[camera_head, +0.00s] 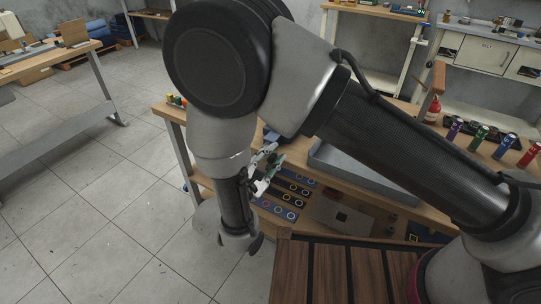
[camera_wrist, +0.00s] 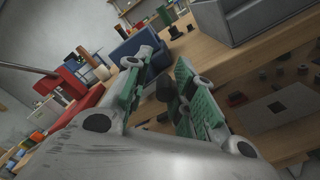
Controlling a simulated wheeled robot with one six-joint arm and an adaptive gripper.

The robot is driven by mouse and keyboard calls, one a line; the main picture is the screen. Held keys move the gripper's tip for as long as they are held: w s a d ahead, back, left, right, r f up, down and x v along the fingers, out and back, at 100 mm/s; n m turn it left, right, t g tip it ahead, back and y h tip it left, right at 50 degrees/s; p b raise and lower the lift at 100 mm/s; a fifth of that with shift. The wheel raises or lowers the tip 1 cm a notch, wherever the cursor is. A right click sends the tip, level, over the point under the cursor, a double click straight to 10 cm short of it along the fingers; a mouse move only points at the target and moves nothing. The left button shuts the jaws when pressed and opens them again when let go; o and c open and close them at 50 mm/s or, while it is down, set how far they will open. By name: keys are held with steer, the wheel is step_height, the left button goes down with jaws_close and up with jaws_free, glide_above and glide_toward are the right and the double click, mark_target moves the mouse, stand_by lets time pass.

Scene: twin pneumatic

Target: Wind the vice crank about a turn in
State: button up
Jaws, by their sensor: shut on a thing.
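My gripper (camera_head: 265,172) is low over the near left part of the workbench (camera_head: 172,110), with green pads on its fingers. In the wrist view my gripper (camera_wrist: 168,76) has its two fingers around a small dark piece (camera_wrist: 166,90), which looks like the grip of the vice crank. Most of this piece is hidden by the fingers. A blue block-shaped body (camera_wrist: 128,48), which may be the vice, stands just beyond the left finger. In the head view my arm covers most of this area, so the crank's angle cannot be told.
A grey tray (camera_head: 350,182) lies on the bench to the right. Dark strips with coloured rings (camera_head: 285,200) and a grey panel (camera_head: 341,216) are below it. A red device (camera_wrist: 72,83) with a metal bar (camera_wrist: 22,62) stands at the left in the wrist view. Open floor lies left.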

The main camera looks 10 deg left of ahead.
steer(key=shift+f, duration=0.15)
steer(key=o, duration=0.8)
steer(key=shift+a, duration=0.1)
steer(key=v, duration=1.2)
